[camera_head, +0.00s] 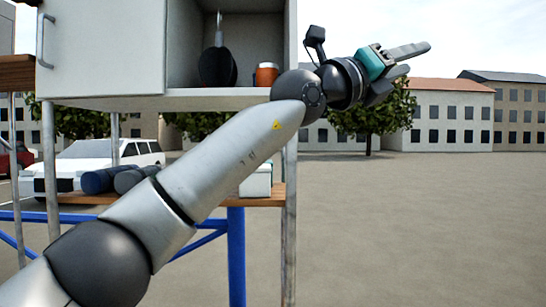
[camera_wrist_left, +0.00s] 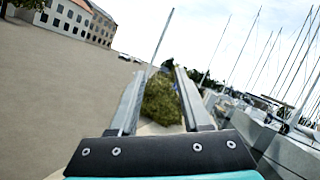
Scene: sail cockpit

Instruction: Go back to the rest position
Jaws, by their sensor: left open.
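My left arm reaches from the lower left across the head view, and its left gripper (camera_head: 415,60) is raised to the right of the cabinet, pointing right. The gripper is open, with nothing visible between its fingers. In the left wrist view the two fingers (camera_wrist_left: 157,85) stand apart, with only distant background between them. My right gripper is not in view.
An open-fronted cabinet (camera_head: 180,103) stands behind my arm, holding a dark round object (camera_head: 217,67) and an orange jar (camera_head: 266,75). Dark rolls (camera_head: 106,180) lie on a lower wooden shelf (camera_head: 262,200). Paved ground at right is clear. Masted boats (camera_wrist_left: 290,110) show at the wrist view's right.

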